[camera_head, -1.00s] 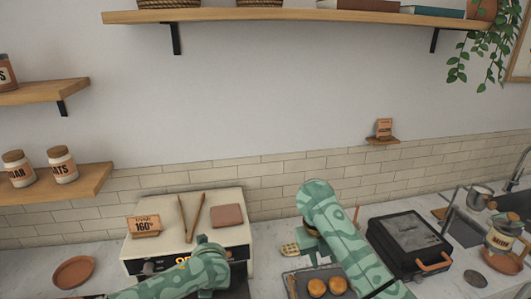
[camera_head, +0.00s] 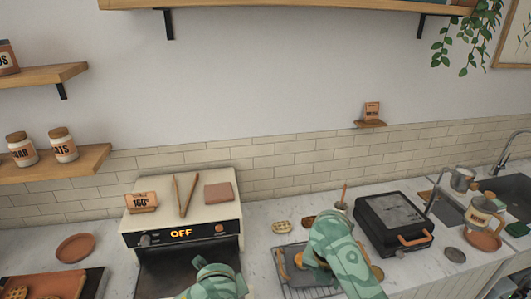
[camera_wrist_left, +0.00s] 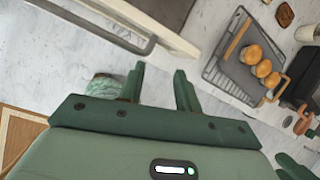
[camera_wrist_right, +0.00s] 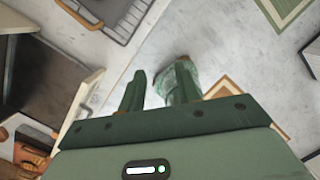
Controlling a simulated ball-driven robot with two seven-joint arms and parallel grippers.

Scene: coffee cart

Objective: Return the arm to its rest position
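My two green patterned arms show at the bottom of the head view: the left arm (camera_head: 215,283) in front of the oven, the right arm (camera_head: 338,252) over the wire rack. Neither gripper's fingers can be made out there. My left gripper (camera_wrist_left: 160,88) is open and empty in the left wrist view, with floor and counter edge behind it. My right gripper (camera_wrist_right: 158,88) is open and empty in the right wrist view, above grey floor.
The oven (camera_head: 165,224) reads OFF, and its front is open. A wire rack (camera_wrist_left: 223,72) holds round buns (camera_wrist_left: 254,55). A black press (camera_head: 394,222) stands at right. A baking tray (camera_head: 90,284) lies lower left, near a round plate (camera_head: 76,248). The counter between oven and rack is clear.

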